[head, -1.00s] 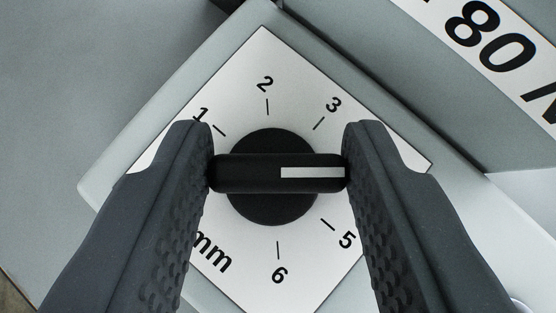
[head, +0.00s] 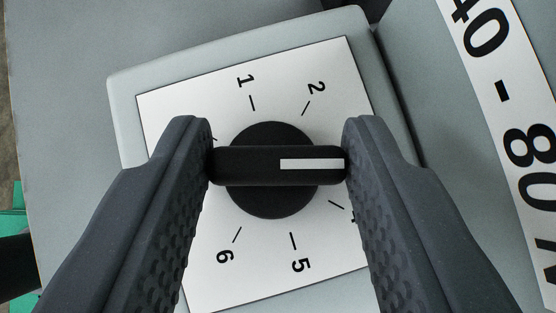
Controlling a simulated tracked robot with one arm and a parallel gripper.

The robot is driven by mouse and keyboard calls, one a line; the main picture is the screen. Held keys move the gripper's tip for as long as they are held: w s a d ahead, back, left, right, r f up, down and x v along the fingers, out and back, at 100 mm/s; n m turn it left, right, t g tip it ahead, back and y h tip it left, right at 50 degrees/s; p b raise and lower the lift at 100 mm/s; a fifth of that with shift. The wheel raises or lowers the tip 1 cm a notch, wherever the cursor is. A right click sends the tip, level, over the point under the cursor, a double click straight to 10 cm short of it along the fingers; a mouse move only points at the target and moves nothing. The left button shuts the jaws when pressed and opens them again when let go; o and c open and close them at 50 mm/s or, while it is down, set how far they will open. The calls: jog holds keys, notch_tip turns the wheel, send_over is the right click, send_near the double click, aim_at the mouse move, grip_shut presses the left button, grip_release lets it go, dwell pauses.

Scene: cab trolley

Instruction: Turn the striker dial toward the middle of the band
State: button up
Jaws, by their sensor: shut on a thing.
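The striker dial (head: 272,203) is a round black knob with a raised bar handle across it. A white pointer line (head: 311,164) runs along the right half of the bar. It points right, between the 4 mark and the spot of the 3 mark, which my right finger hides. My gripper (head: 278,165) is shut on the two ends of the bar. The white scale plate (head: 170,110) under the dial shows 1, 2, 5 and 6; the 4 is partly covered.
The plate sits on a pale grey box (head: 125,135). A white label (head: 510,100) at the right reads 40 - 80 N, its end cut off. A dark part and green pieces (head: 12,225) show at the left edge.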

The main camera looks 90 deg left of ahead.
jog(key=shift+o, duration=0.2)
jog(key=shift+w+d+r, duration=0.3)
jog(key=shift+w+d, duration=0.05)
jog(key=shift+w, duration=0.15)
jog(key=o, duration=1)
jog(key=shift+w, duration=0.1)
jog(key=shift+c, duration=0.2)
jog(key=shift+s+a+f, duration=0.15)
jog(key=shift+s+f, duration=0.05)
jog(key=b+v, duration=0.3)
jog(key=v, duration=1)
jog(key=shift+d+r, duration=0.25)
jog(key=shift+d, duration=0.05)
